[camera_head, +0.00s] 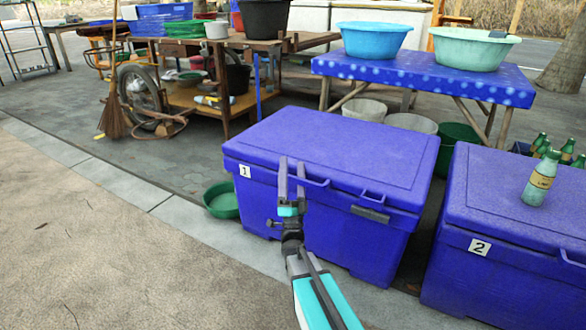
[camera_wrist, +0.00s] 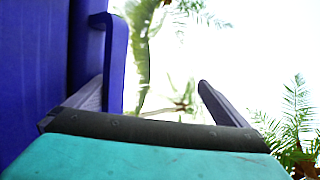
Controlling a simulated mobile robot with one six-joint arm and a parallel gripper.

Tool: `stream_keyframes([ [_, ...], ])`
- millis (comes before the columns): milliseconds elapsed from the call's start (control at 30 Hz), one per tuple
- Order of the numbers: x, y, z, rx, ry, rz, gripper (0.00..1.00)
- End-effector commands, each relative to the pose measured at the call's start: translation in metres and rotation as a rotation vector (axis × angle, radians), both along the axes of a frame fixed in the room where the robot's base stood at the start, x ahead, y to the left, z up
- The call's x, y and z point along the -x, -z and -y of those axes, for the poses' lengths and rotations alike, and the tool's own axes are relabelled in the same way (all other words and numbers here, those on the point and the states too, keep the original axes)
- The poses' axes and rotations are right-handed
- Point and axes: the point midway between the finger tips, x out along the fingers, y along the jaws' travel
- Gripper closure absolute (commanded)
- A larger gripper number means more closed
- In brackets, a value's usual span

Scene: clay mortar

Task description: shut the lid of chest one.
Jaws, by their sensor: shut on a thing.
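Chest one (camera_head: 330,225) is a blue box with a white "1" label (camera_head: 245,171) on its front left. Its lid (camera_head: 340,142) lies level on the body, and I see no gap at the front edge. My gripper (camera_head: 291,165) is at the front of the lid, fingers pointing up, beside the left lid handle (camera_head: 318,183). In the wrist view the blue handle (camera_wrist: 117,60) is by the left finger, inside the gripper's span (camera_wrist: 150,92).
Chest two (camera_head: 470,265) stands close on the right with a bottle (camera_head: 540,178) on its lid. A green basin (camera_head: 221,200) sits on the ground left of chest one. A blue table (camera_head: 420,78) with two basins stands behind. The pavement at the left front is clear.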

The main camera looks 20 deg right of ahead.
Motion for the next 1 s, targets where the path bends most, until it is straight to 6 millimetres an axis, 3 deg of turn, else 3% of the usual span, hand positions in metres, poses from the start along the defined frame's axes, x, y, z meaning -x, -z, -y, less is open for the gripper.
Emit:
stream_keyframes([
  [33, 0.012, 0.034, 0.001, -0.037, -0.001, -0.039, 0.18],
  [667, 0.023, 0.062, 0.005, -0.036, 0.002, -0.04, 0.18],
  [733, 0.024, 0.064, 0.006, -0.036, 0.002, -0.039, 0.62],
  [767, 0.025, 0.065, 0.007, -0.036, 0.003, -0.038, 0.77],
  [1000, 0.029, 0.068, 0.007, -0.025, 0.005, -0.026, 0.77],
])
